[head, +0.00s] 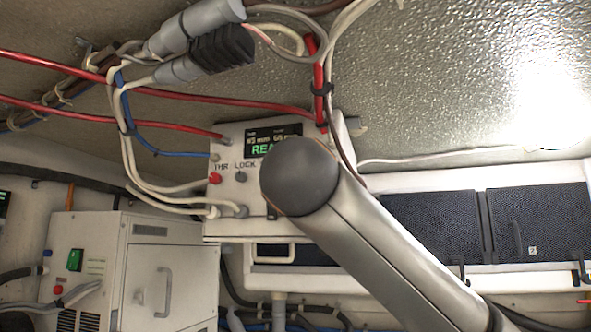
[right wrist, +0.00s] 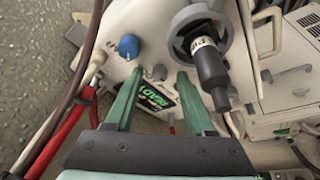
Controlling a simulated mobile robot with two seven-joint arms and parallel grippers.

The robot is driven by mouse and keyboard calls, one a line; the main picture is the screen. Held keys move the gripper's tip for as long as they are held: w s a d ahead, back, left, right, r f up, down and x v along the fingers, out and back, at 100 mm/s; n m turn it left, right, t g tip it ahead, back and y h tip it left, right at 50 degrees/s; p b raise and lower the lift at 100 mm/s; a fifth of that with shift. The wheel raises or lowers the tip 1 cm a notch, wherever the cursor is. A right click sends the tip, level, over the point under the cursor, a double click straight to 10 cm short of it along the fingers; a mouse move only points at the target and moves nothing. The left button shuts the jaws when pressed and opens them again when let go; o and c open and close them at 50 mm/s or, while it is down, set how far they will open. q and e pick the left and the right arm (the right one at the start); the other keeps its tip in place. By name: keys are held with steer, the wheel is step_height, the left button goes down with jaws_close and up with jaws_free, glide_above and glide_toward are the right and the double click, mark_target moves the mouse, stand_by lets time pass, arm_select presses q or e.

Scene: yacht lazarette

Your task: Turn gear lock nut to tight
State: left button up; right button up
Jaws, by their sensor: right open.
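No part is clearly labelled as the gear lock nut, so I cannot tell which it is. In the head view a white control box (head: 226,200) has a lit display (head: 272,143), a red button (head: 214,178) and a small grey knob (head: 241,177) by the word LOCK. My right arm covers the box's right side and hides its gripper there. In the right wrist view my right gripper (right wrist: 160,70) is open, its green fingers either side of a small grey knob (right wrist: 159,73). Contact cannot be told. A blue knob (right wrist: 128,46) is at upper left. My left gripper is not in view.
A large grey collar (right wrist: 181,27) with a black plug (right wrist: 213,75) stands close beside the right finger. Red cables (head: 150,93) and pale hoses run around the box. A white cabinet (head: 180,270) stands lower left, and dark panels (head: 540,222) are at right.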

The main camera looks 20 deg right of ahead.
jaws_close()
stand_by(0.7)
steer(key=shift+w+a+m+g+h, duration=0.15)
steer(key=shift+m+g+h, duration=1.2)
steer(key=shift+m, duration=3)
steer(key=shift+w+a+m+g+h, duration=0.1)
steer(key=shift+a+m+g+h, duration=0.45)
steer(key=shift+m+h, duration=2.6)
steer(key=shift+w+d+m+g+h, duration=0.1)
steer(key=shift+m+g+h, duration=0.8)
steer(key=shift+m, duration=4.6)
steer(key=shift+g+y, duration=0.3)
steer(key=shift+g, duration=0.3)
